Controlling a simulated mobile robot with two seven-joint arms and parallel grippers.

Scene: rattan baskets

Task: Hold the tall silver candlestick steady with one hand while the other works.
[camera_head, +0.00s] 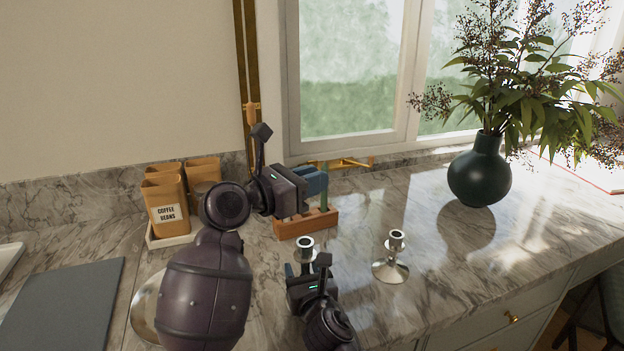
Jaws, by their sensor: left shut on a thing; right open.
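A silver candlestick (305,249) stands on the marble counter, its lower part hidden behind my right gripper (307,269). That gripper is open at the candlestick's stem; I cannot tell if it touches. A second silver candlestick (394,255) stands apart to the right on a round base, its socket empty. Which is taller is unclear. My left gripper (318,179) is above the block and shut at this stick; the hold is partly hidden.
Orange canisters (168,211) stand on a white tray at the left. A dark board (63,305) lies at the front left. A round silver dish (146,308) is partly behind my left arm. A dark vase (480,178) with branches stands right. The counter between is clear.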

